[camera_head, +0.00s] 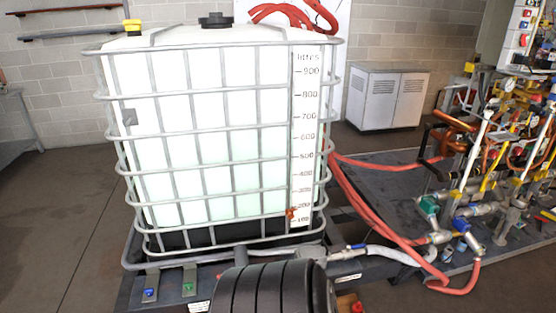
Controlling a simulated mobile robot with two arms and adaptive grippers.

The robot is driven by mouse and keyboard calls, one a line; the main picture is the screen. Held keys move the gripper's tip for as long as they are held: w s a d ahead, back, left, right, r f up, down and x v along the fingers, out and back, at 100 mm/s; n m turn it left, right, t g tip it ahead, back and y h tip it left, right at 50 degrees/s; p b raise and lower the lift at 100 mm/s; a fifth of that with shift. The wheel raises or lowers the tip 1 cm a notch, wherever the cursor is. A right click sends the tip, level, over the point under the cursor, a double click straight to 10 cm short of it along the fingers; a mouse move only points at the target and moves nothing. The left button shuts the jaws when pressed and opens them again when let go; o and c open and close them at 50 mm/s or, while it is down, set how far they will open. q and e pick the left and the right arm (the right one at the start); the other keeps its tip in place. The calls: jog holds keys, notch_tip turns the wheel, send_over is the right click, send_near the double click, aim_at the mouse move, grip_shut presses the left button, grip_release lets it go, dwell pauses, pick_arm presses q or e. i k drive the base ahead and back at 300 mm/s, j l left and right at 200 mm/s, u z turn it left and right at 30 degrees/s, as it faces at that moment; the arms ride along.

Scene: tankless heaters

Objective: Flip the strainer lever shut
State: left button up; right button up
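Neither of my grippers is in view. A small blue lever (356,246) sits on a valve in the pipe at the front right of the tank. A blue fitting (462,225) and a green fitting (429,205) show among the pipework at the right. I cannot tell which of these belongs to the strainer, or whether its lever is open or shut. The parts are small at this distance.
A large white caged tank (215,130) fills the middle. Red hoses (375,205) run across the floor towards crowded pipework (480,190) at the right. A black ribbed object (275,290) blocks the bottom centre. Bare floor (60,200) lies at the left.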

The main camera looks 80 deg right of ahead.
aim_at(358, 246)
jog(key=z, duration=2.5)
